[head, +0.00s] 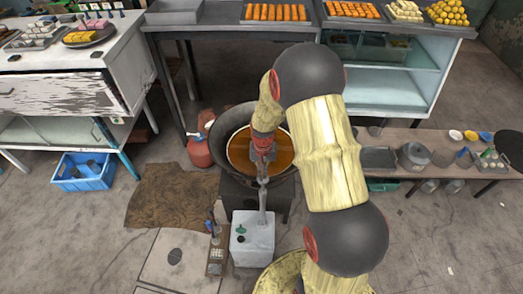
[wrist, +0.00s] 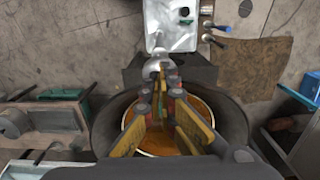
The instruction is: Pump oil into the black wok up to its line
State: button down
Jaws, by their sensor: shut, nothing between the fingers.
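The black wok (head: 222,120) stands on a dark stand in the middle of the head view and holds orange-brown oil (head: 240,150). In the wrist view its dark rim (wrist: 106,125) surrounds the oil (wrist: 208,106). A white oil can (head: 250,248) with a grey pump (head: 263,205) stands just in front of the stand. The can also shows at the top of the wrist view (wrist: 172,28). My gripper (head: 263,176) is shut and empty above the wok's near side, its tips close to the pump's upper end. I cannot tell whether they touch it. My gripper hides any wok line.
A red gas cylinder (head: 200,152) stands left of the wok. A low bench (head: 405,138) with pots and bowls is on the right. A grey table (head: 225,22) with food trays stands behind. A blue crate (head: 84,172) lies on the floor at left.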

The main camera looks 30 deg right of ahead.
jog(key=shift+f+b, duration=1.95)
jog(key=shift+f, duration=1.6)
jog(key=shift+r+p, duration=3.35)
jog(key=shift+r, duration=1.35)
jog(key=shift+f, duration=0.1)
jog(key=shift+f+b, duration=2.75)
jog(key=shift+f, duration=1.75)
jog(key=shift+r, duration=0.1)
jog(key=shift+r+p, duration=3.2)
jog(key=shift+r, duration=1.3)
